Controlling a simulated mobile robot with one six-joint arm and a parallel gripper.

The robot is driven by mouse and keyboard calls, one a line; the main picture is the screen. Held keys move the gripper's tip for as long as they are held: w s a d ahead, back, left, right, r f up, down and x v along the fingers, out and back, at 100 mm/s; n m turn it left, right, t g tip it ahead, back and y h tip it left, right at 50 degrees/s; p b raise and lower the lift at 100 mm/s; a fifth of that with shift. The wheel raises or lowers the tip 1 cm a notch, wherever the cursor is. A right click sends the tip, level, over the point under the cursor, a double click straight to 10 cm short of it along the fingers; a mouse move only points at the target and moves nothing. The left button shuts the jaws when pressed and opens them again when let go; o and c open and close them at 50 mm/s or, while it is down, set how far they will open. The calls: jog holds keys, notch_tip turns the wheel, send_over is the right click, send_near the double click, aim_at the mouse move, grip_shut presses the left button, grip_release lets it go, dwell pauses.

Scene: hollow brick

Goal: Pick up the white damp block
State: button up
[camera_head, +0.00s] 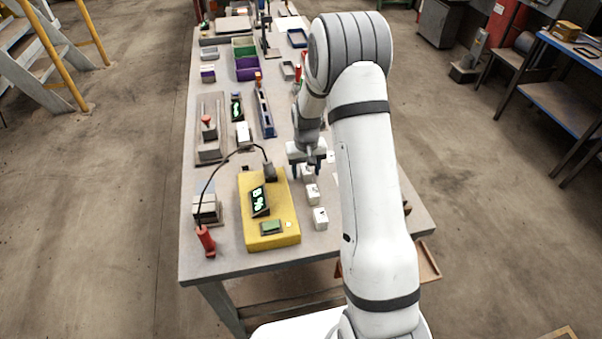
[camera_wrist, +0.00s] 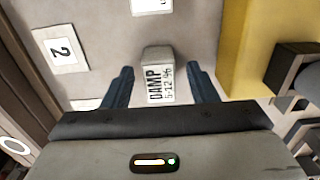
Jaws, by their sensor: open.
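The white damp block (camera_wrist: 158,62) is a small pale block with a "DAMP" label on its near face. In the wrist view it appears between the two dark fingers of my gripper (camera_wrist: 160,72), with a gap on each side. In the head view my gripper (camera_head: 307,168) points down over the table at the far block of a short row, and this block (camera_head: 307,174) is partly hidden by the fingers. My gripper is open and holds nothing. Whether the fingertips reach down beside the block is hard to tell.
Two more white blocks stand nearer in the row, a middle one (camera_head: 312,193) and a near one (camera_head: 320,218). A yellow case (camera_head: 285,205) with a display lies to the left. A card marked "2" (camera_wrist: 60,48) lies at the wrist view's left. My arm hides the table's right side.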

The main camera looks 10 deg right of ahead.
jog(key=shift+c, duration=0.3)
jog(key=c, duration=1)
